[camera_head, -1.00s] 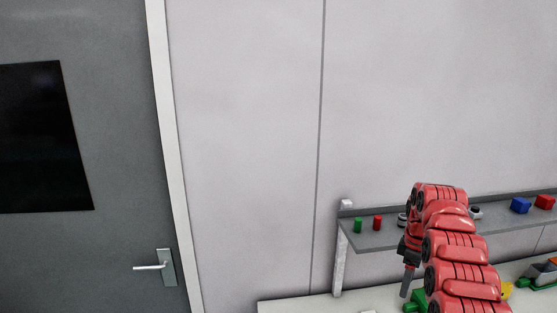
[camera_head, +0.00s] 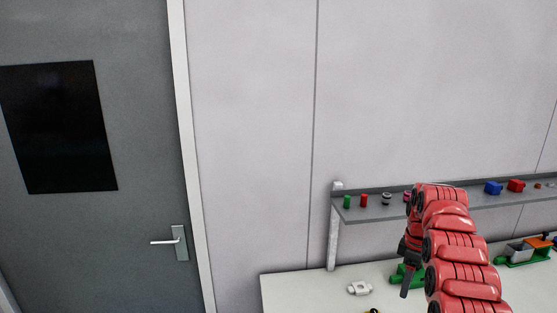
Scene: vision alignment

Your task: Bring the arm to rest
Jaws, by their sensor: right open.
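My right arm, red with dark joints, comes up from the lower right and bends over. Its dark gripper (camera_head: 406,284) points down at the bend, over the white table (camera_head: 290,294) and in front of a green part (camera_head: 397,275). The gripper is open, and I see nothing held in it. My left gripper is out of view.
A grey shelf (camera_head: 375,213) above the table holds a green cylinder (camera_head: 347,201), a red cylinder (camera_head: 364,200), a blue block (camera_head: 493,187) and a red block (camera_head: 516,185). A white part (camera_head: 359,288) lies on the table. A grey door (camera_head: 140,150) is at left.

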